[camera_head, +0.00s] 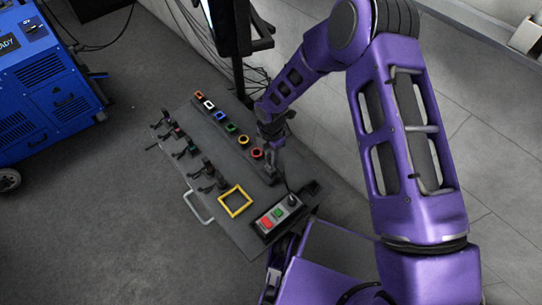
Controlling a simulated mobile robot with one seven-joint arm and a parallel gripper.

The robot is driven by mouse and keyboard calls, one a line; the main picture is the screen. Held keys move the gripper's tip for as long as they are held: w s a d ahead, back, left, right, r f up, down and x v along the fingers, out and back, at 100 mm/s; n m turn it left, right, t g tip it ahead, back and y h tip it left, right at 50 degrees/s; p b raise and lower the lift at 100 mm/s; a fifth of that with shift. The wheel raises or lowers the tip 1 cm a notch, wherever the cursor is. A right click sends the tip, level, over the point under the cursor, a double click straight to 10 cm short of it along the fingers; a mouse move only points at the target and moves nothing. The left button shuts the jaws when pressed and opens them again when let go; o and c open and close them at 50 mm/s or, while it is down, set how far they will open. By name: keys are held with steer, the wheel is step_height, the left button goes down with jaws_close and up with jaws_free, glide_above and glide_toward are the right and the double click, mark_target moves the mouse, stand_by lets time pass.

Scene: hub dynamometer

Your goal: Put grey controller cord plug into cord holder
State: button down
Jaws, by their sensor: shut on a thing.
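My gripper (270,160) is at the right end of the dark rail with coloured square and round frames. It points down and is shut on a small dark grey piece (271,173), which looks like the grey controller cord plug. The piece is at the rail's end, past the red ring; I cannot tell whether it touches the rail or sits in an opening. The rail (218,128), which looks like the cord holder, runs diagonally along the far side of the grey board.
A yellow square frame (235,202) and several black clamp-like parts (207,178) stand along the board's left side. A metal handle (198,208) sticks out there. A blue machine (50,80) stands at far left. A black post (240,60) rises behind the board. Floor at left is clear.

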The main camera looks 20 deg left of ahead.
steer(key=shift+r+p, duration=0.7)
steer(key=shift+r, duration=0.65)
steer(key=shift+s, duration=0.1)
steer(key=s+a+b, duration=0.1)
steer(key=s+a, duration=0.2)
steer(key=s, duration=0.4)
steer(key=shift+a+b, duration=0.3)
steer(key=shift+a, duration=0.05)
stand_by(0.6)
steer(key=shift+s+d+b, duration=0.15)
steer(key=shift+s+d, duration=0.85)
steer(key=shift+d, duration=0.95)
steer(key=shift+s+d+b, duration=0.2)
steer(key=shift+s+d, duration=0.85)
steer(key=shift+d, duration=0.95)
steer(key=shift+s+d+b, duration=0.15)
steer(key=shift+s+d, duration=0.85)
steer(key=shift+d, duration=0.95)
